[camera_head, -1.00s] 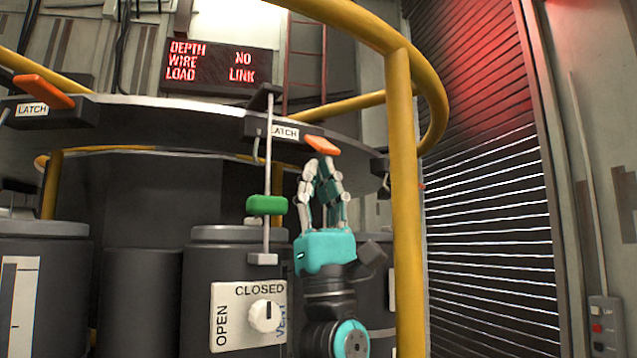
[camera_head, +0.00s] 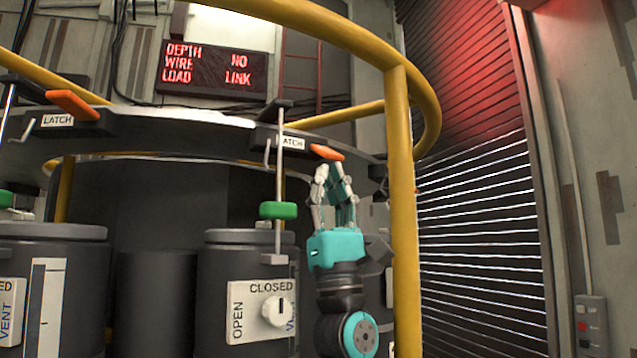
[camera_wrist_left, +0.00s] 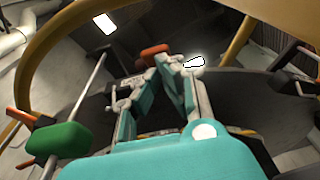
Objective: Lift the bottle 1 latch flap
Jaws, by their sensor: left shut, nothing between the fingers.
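An orange latch flap (camera_head: 327,152) sits on the rim of the dark round rack (camera_head: 210,135), beside a LATCH label above a grey bottle (camera_head: 222,285). My left gripper (camera_head: 333,172) points up with its fingers shut and empty, tips just below this flap. I cannot tell whether they touch it. In the left wrist view the fingertips (camera_wrist_left: 170,62) are close to the orange flap (camera_wrist_left: 155,50). A second orange flap (camera_head: 73,104) is at the left, above another bottle (camera_head: 65,240). No bottle number is readable. My right gripper is out of view.
A yellow rail (camera_head: 402,200) stands close right of my left arm. A rod with a green block (camera_head: 278,210) hangs left of the gripper, and it also shows in the left wrist view (camera_wrist_left: 58,139). A CLOSED/OPEN dial (camera_head: 276,310) is on the bottle front.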

